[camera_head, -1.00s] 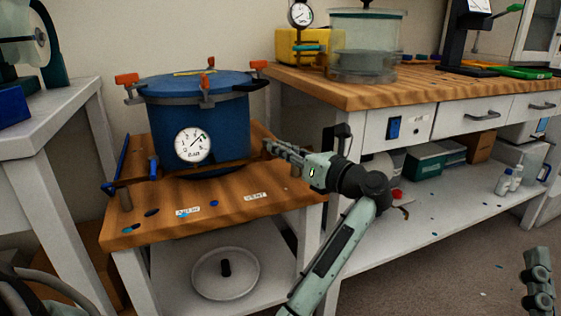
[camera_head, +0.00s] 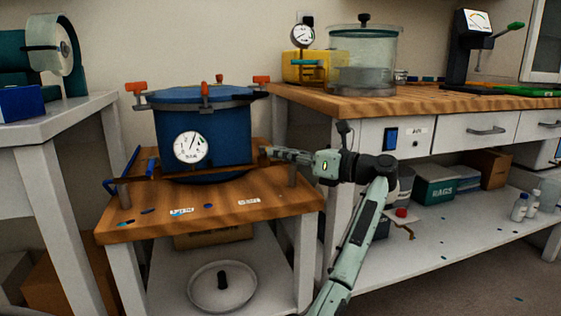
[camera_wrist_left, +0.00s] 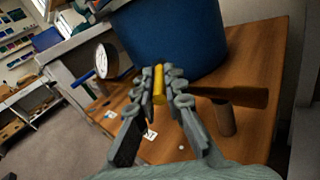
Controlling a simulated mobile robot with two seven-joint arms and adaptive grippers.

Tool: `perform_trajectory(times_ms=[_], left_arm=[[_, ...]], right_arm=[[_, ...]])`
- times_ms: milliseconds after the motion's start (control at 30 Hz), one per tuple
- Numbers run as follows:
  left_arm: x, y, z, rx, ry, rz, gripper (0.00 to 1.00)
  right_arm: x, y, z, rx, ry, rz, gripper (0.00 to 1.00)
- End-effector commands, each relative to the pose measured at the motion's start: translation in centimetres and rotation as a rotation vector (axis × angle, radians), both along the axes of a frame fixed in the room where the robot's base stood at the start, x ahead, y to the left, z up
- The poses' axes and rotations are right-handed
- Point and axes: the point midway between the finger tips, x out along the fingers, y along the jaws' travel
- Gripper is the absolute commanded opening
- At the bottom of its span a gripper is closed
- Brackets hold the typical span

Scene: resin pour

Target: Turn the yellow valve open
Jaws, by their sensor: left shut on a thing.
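The yellow valve (camera_wrist_left: 159,84) shows as a short yellow handle between my left gripper's fingers in the left wrist view, at the side of the blue pressure pot (camera_head: 205,138). My left gripper (camera_wrist_left: 160,88) is shut on it. In the head view, my left gripper (camera_head: 270,152) reaches to the right side of the pot, and its fingers hide the valve there. The pot's round gauge (camera_head: 191,147) faces front. My right gripper is not in view.
The pot stands on a small wooden-topped table (camera_head: 150,222). A wooden rail (camera_wrist_left: 240,95) and post (camera_wrist_left: 226,118) are close to my left gripper. A round lid (camera_head: 222,288) lies on the shelf below. A longer workbench (camera_head: 350,103) stands to the right.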

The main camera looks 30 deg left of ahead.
Motion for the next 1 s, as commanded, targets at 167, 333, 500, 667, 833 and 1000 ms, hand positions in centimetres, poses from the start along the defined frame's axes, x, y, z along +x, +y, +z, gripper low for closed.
perform_trajectory(times_ms=[167,333,500,667,833,1000], left_arm=[[0.09,-0.12,-0.24,-0.003,0.001,0.05,0.0],[0.1,-0.09,-0.13,-0.002,0.0,0.075,0.0],[0.09,-0.08,-0.09,-0.001,0.001,0.082,0.0],[0.08,-0.07,-0.07,-0.001,0.001,0.081,0.0],[0.08,-0.06,-0.07,-0.001,0.001,0.081,0.2],[0.07,-0.01,-0.03,-0.001,0.001,0.082,0.32]], right_arm=[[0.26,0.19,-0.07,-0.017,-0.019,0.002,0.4],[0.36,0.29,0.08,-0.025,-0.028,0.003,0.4],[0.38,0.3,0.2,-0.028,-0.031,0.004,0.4],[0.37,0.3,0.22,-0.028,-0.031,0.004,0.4],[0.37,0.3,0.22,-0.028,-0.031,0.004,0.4],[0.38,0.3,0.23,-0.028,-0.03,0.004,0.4]])
